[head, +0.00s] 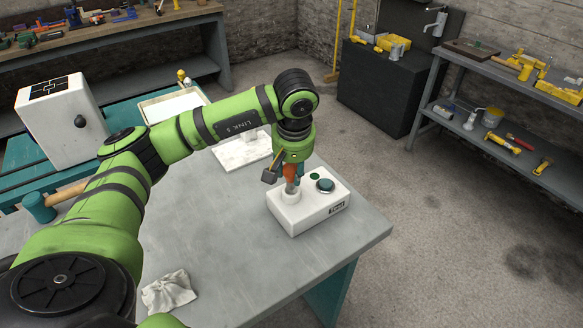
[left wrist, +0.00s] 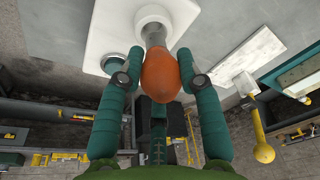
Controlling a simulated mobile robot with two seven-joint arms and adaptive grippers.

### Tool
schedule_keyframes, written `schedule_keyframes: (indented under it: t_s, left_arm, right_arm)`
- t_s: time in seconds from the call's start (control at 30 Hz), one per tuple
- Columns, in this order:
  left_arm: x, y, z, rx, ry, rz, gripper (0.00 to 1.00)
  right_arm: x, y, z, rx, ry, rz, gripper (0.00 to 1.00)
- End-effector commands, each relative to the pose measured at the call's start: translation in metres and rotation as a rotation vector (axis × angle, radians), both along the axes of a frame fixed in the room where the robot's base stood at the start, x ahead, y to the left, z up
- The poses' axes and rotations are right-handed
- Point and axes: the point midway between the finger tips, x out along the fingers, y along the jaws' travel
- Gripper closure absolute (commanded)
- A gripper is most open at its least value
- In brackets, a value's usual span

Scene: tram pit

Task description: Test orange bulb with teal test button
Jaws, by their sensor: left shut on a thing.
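The white tester box (head: 312,212) stands on the grey table near its right corner. A round teal button (head: 325,185) and a small dark green disc (head: 314,176) are on its top, beside a round white socket (head: 291,196). My left gripper (head: 291,172) is over the socket and shut on the orange bulb (left wrist: 160,76). The bulb's grey base points at the socket, which also shows in the left wrist view (left wrist: 153,20). I cannot tell whether the base is seated in it or just above. My right gripper is not in view.
A crumpled white cloth (head: 168,290) lies at the table's front. A white box with a dark knob (head: 60,122), a teal mallet (head: 38,207) and a shallow tray (head: 172,105) are on the left. A pale slab (head: 242,152) lies behind the tester. The table's front middle is clear.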

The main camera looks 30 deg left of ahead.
Motion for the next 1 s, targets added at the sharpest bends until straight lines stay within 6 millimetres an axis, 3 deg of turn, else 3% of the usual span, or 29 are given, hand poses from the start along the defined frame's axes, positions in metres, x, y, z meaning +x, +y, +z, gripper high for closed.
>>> schedule_keyframes:
  t_s: [1.0]
  left_arm:
    - [0.0, 0.0, -0.032, 0.0, -0.001, 0.001, 0.89]
  right_arm:
    - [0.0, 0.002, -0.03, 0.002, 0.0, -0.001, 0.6]
